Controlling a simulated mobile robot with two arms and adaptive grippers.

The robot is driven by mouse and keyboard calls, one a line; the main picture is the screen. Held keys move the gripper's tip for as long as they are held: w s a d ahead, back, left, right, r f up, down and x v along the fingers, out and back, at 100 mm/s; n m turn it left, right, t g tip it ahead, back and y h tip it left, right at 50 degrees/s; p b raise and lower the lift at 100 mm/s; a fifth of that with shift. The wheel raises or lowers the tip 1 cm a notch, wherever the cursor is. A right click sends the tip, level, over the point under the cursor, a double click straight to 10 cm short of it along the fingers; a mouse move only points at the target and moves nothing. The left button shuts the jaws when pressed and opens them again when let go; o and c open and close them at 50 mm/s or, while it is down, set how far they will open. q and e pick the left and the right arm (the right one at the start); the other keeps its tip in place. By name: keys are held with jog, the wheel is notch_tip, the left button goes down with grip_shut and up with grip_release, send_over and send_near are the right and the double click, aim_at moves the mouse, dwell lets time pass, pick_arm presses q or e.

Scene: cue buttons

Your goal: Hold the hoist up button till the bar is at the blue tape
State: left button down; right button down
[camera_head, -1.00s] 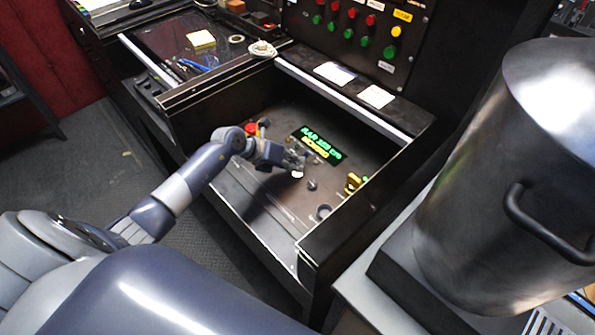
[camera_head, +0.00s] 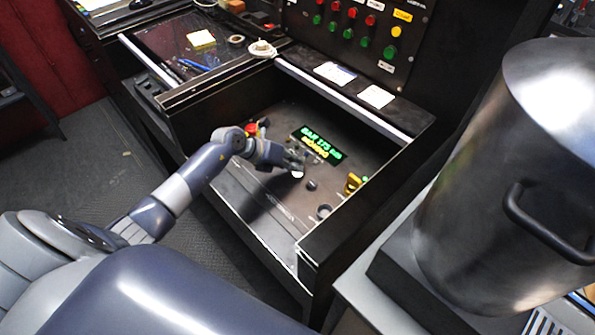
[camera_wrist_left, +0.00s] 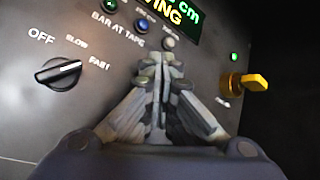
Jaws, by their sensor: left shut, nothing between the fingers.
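My left gripper (camera_head: 295,167) reaches into the open console drawer, fingers shut and empty. Its tips (camera_wrist_left: 158,60) point at the panel, right by a small white round spot (camera_head: 297,175). The fingers partly cover that place, so I cannot tell whether they press a button. The display (camera_head: 321,144) is lit, with a green "BAR" line that seems to read 173 cm and a yellow line below. In the wrist view the display (camera_wrist_left: 184,14) ends in "VING". A blue lamp (camera_wrist_left: 141,25) beside "BAR AT TAPE" looks dark. I see neither bar, blue tape nor right gripper.
An OFF/SLOW/FAST knob (camera_wrist_left: 58,73) lies left of the fingers, and a yellow handle (camera_head: 353,183) to the right. The drawer's raised walls (camera_head: 355,213) surround the panel. A large metal pot (camera_head: 500,180) stands at the right. Colored buttons (camera_head: 351,13) line the rear panel.

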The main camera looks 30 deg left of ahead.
dwell(0.8)
pick_arm(q)
jog(key=shift+r+p, duration=0.85)
notch_tip(320, 180, up, 5)
jog(key=p, duration=0.4)
jog(key=shift+p, duration=0.35)
dwell(1.1)
